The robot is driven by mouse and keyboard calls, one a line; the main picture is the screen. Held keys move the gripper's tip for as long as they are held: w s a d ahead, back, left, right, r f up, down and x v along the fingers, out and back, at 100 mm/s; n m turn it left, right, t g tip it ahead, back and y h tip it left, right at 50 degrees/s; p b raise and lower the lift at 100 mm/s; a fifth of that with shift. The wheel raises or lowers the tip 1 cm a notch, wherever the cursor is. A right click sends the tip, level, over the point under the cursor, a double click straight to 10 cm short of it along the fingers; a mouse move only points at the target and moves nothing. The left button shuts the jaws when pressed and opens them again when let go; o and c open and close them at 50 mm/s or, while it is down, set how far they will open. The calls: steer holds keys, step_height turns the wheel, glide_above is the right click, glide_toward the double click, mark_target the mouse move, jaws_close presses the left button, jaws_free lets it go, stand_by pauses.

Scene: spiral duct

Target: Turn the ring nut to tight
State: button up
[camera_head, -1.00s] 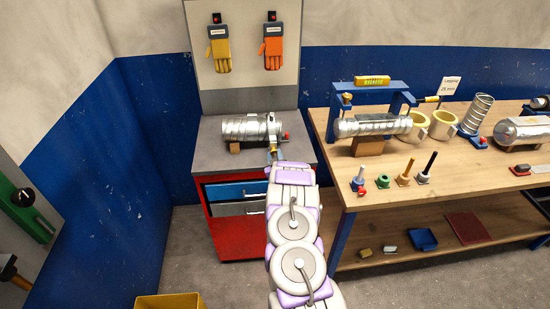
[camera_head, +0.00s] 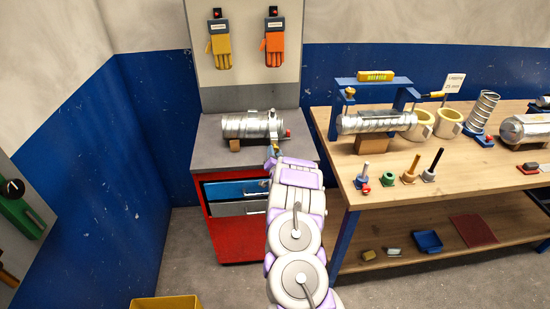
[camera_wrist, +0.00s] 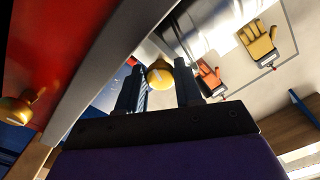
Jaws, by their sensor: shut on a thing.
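A silver spiral duct (camera_head: 245,127) lies on the grey top of a red cabinet, with a metal collar fitting (camera_head: 273,128) at its right end. My gripper (camera_head: 272,157) reaches the front of this fitting, low beside the duct's end. In the wrist view my gripper (camera_wrist: 159,85) has its two dark fingers either side of a yellow, rounded part, which appears to be the ring nut (camera_wrist: 160,74). A ribbed blue-grey piece shows beside the left finger. The nut is too small and covered in the head view to tell its turn.
A small red part (camera_head: 288,134) sits at the duct's right end. The cabinet's blue drawer (camera_head: 235,189) stands partly out below. A wooden workbench (camera_head: 480,170) with parts is close on the right. A yellow bin (camera_head: 165,303) stands on the floor at front left.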

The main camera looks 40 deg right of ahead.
steer(key=m+b, duration=0.1)
steer(key=m, duration=0.1)
steer(key=m+b, duration=0.3)
steer(key=shift+a+f+m, duration=0.1)
steer(key=shift+f+m, duration=0.15)
steer(key=shift+m, duration=0.05)
steer(key=shift+r+m+b, duration=0.2)
steer(key=shift+m+b, duration=1.25)
steer(key=shift+m, duration=0.65)
steer(key=o, duration=1)
steer(key=shift+o, duration=0.2)
steer(key=p+v, duration=0.4)
steer(key=v, duration=1.3)
